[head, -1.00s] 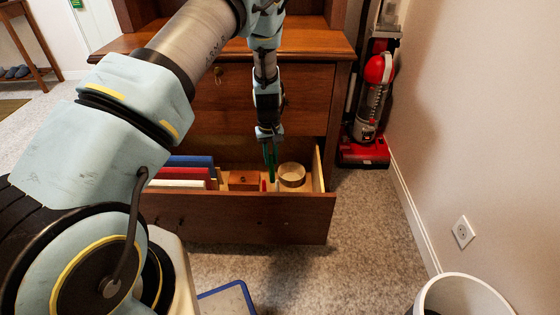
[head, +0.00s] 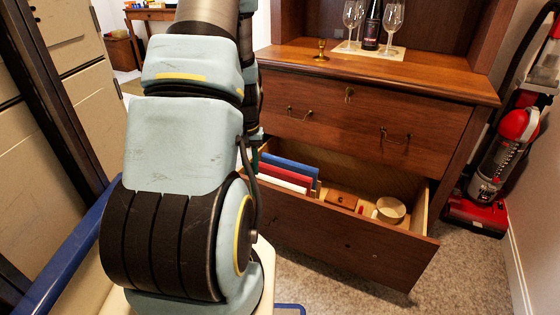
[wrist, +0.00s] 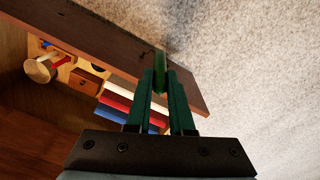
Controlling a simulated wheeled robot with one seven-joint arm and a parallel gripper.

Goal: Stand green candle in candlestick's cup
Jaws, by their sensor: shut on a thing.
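In the wrist view, my gripper (wrist: 160,78) is shut on the green candle (wrist: 160,62), which shows between the fingertips. Only part of the candle is visible, so I cannot tell its full length or tilt. The candlestick (head: 321,50), small and brass-coloured, stands upright on the hutch's wooden top, left of the glasses in the head view. My arm hides most of my gripper in the head view. The candle is apart from the candlestick.
Wine glasses (head: 351,18) and a dark bottle (head: 371,27) stand on a pale mat (head: 392,52) near the candlestick. The lower drawer (head: 345,240) is pulled open, holding folders (head: 288,168), a wooden box (head: 342,200) and a round container (head: 391,209). A red vacuum (head: 505,150) stands at right.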

